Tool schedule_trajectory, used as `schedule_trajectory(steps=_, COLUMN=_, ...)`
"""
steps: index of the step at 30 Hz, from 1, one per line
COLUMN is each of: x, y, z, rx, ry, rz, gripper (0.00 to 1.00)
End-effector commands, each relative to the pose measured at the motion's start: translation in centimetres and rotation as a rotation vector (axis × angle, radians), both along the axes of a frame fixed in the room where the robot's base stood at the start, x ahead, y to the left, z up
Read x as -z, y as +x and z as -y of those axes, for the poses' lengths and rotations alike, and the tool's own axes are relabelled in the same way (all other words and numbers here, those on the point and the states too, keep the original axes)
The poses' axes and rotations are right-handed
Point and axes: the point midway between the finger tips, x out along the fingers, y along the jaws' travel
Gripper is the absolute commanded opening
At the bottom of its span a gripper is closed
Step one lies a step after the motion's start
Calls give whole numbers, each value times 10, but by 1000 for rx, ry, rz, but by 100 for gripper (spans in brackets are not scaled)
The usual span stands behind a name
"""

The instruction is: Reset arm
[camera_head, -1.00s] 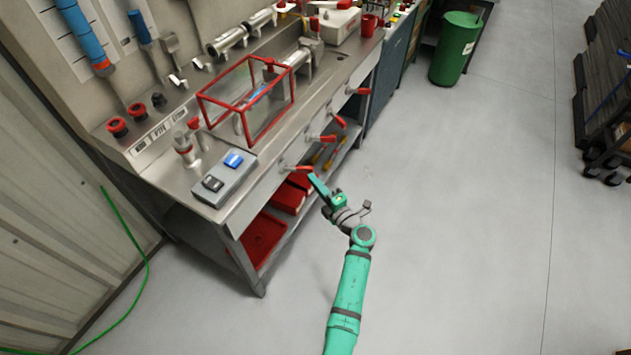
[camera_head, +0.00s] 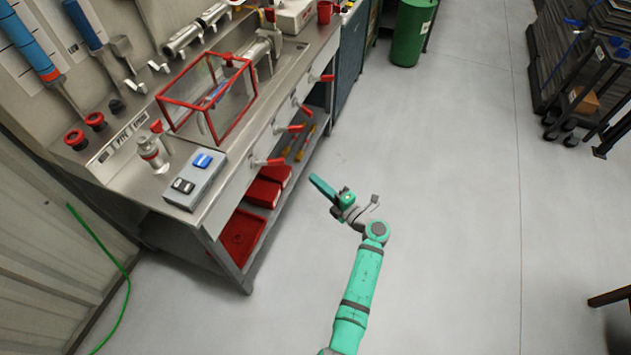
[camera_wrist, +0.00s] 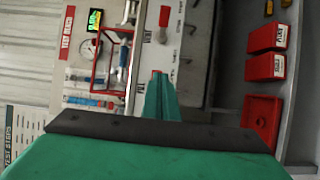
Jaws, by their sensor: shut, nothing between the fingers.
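My green arm (camera_head: 357,295) reaches up from the bottom of the head view over bare floor. My gripper (camera_head: 318,185) is at its end, to the right of the steel workbench (camera_head: 215,212), with a gap of floor between them in the picture. The gripper is shut and empty. In the wrist view the green fingers (camera_wrist: 160,98) lie together, with the bench front behind them. It holds nothing.
The bench carries a red-framed clear box (camera_head: 160,100), a switch box (camera_head: 195,180) and red-handled levers (camera_head: 270,162). Red bins (camera_head: 262,193) sit on its lower shelf. A green drum (camera_head: 410,35) stands at the back and dark carts (camera_head: 590,100) at right. The middle floor is clear.

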Motion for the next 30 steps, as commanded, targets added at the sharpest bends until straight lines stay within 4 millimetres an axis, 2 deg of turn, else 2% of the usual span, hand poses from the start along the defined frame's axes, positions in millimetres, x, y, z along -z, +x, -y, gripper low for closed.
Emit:
schedule_trajectory(steps=11, x=0, y=-1, z=1, rx=2, ry=1, rz=0, gripper=0)
schedule_trajectory(steps=14, x=2, y=-7, z=-3, rx=11, ry=20, rz=2, gripper=0)
schedule_trajectory(steps=17, x=4, y=-25, z=-14, rx=29, ry=70, rz=6, gripper=0)
schedule_trajectory(steps=20, x=5, y=-52, z=-29, rx=60, ry=152, rz=12, gripper=0)
schedule_trajectory(steps=24, x=1, y=-95, z=-47, rx=114, ry=283, rz=12, gripper=0)
schedule_trajectory(steps=30, x=-8, y=-161, z=-64, rx=191, ry=473, rz=-16, gripper=0)
